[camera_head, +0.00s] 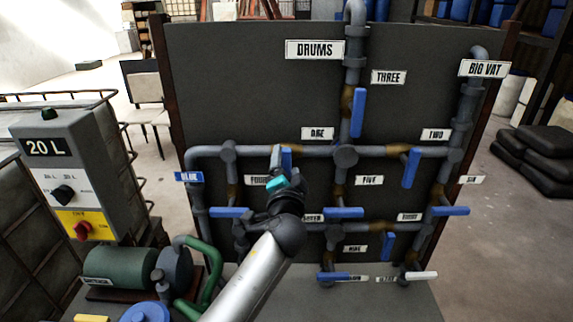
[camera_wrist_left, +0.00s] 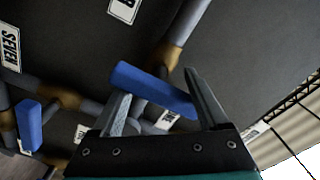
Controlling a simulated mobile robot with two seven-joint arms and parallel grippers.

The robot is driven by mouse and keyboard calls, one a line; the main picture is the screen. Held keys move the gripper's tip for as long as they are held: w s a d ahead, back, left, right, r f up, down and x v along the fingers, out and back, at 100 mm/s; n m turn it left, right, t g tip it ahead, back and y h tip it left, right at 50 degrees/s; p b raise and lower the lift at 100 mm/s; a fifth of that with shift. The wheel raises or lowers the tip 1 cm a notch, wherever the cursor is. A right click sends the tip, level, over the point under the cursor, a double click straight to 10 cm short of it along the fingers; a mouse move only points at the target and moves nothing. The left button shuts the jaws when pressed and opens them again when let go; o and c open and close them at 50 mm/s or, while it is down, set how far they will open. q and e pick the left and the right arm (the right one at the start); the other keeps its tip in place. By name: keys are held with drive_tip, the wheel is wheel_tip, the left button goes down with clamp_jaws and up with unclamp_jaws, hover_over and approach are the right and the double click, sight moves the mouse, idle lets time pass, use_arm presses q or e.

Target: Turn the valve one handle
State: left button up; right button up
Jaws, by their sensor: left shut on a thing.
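The valve one handle (camera_head: 287,156) is a blue lever on the upper horizontal pipe, just left of a small white label (camera_head: 317,133) that is hard to read. It stands roughly upright in the head view. My left gripper (camera_head: 281,166) is at this handle, its arm coming up from below and partly covering it. The handle's pivot is partly hidden there. My right gripper is in neither view.
A dark panel (camera_head: 250,70) carries grey pipes and several other blue handles, including one under the THREE label (camera_head: 358,113) and one near TWO (camera_head: 411,167). A control box (camera_head: 80,165) and a green pump (camera_head: 120,267) stand at the left.

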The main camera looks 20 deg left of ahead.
use_arm(q)
drive_tip(key=o, duration=1.2)
drive_tip(key=shift+o, duration=0.2)
drive_tip(key=b+v, duration=0.2)
drive_tip(key=v, duration=1.3)
drive_tip(key=shift+s, duration=0.1)
